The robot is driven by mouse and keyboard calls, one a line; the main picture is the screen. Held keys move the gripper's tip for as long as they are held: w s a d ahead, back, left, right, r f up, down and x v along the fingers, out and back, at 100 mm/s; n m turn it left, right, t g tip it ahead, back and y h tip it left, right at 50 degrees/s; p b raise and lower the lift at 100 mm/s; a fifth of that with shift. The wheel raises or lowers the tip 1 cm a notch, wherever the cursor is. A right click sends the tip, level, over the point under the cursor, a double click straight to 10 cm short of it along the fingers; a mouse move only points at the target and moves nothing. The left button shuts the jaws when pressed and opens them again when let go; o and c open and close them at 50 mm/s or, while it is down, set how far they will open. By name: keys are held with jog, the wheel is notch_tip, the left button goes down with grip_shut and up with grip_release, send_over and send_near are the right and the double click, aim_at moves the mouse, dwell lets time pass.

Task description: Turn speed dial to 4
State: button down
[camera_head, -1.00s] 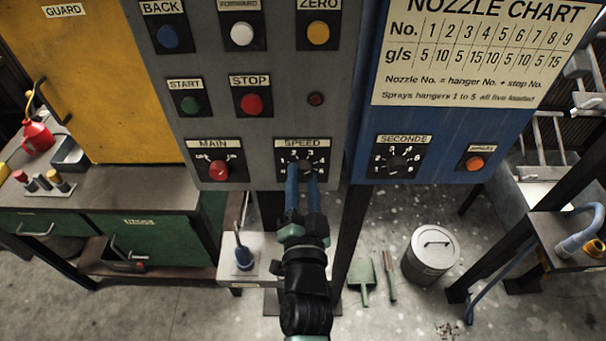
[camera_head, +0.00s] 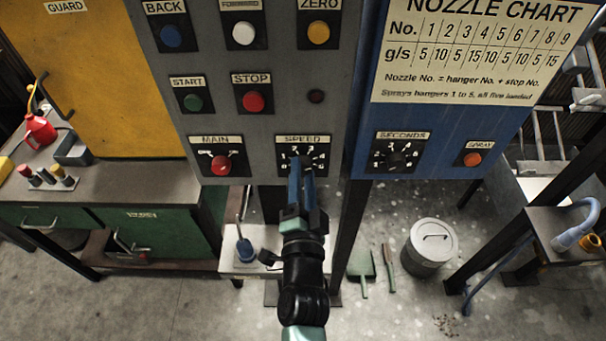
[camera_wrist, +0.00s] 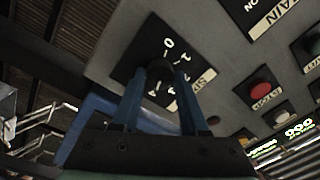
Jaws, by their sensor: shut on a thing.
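The speed dial (camera_head: 303,157) is a dark knob on a black plate with white numbers, under a SPEED label on the grey panel. My gripper (camera_head: 300,168) reaches up to it from below, and its blue fingers cover the plate's lower part in the head view. In the wrist view, the fingers of my gripper (camera_wrist: 158,84) stand on both sides of the dark knob of the speed dial (camera_wrist: 160,70) and are shut on it. Several numbers around it show, partly hidden by the fingers. I cannot tell which number the knob points at.
The red MAIN switch (camera_head: 221,164) is left of the dial, and the STOP button (camera_head: 253,101) is above. The SECONDS dial (camera_head: 398,158) and orange SPRAY button (camera_head: 473,159) are on the blue panel to the right. A metal bin (camera_head: 430,250) stands on the floor.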

jog(key=shift+c, duration=2.2)
grip_release()
jog(key=shift+s, duration=0.1)
jog(key=s+b, duration=0.3)
jog(key=s, duration=0.9)
jog(key=shift+s+f, duration=0.4)
